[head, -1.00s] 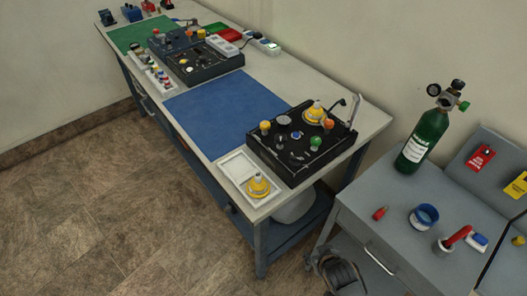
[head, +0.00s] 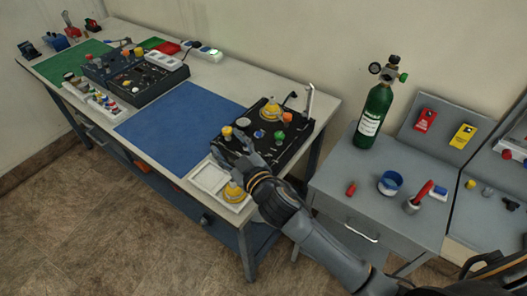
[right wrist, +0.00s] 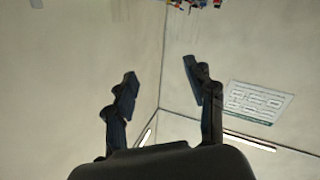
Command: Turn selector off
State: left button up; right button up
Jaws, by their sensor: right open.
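The black control panel (head: 295,128) stands at the near end of the bench and carries several knobs. Among them are a yellow knob (head: 227,131), a blue knob (head: 258,134), a green knob (head: 280,136) and a large yellow fitting (head: 270,112). I cannot tell which one is the selector. My right gripper (head: 232,152) is over the panel's front-left edge and hides part of it. In the right wrist view my right gripper (right wrist: 160,68) has its fingers apart, with nothing between them. My left gripper is not in view.
A white tray (head: 208,178) with a yellow fitting (head: 233,192) lies beside the panel, close to my right gripper. A green cylinder (head: 374,112) stands on the grey cabinet (head: 330,178) at right. The blue mat (head: 180,125) is clear.

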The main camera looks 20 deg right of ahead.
jog(key=a+r+n+y, duration=0.8)
jog(key=a+r+y, duration=0.1)
jog(key=a+r, duration=0.1)
jog(key=s+a+r+n+g+y, duration=0.2)
jog(key=s+a+n+g+y, duration=0.25)
jog(key=a+n+g, duration=0.55)
jog(key=n+g+h, duration=0.6)
jog(key=g+h, duration=0.1)
jog(key=h, duration=1.1)
send_near(264, 156)
notch_tip(264, 156, down, 7)
jog(key=p, duration=0.4)
jog(key=shift+s+p, duration=0.15)
jog(key=shift+p, duration=0.15)
jog(key=shift+f, duration=0.75)
grip_shut()
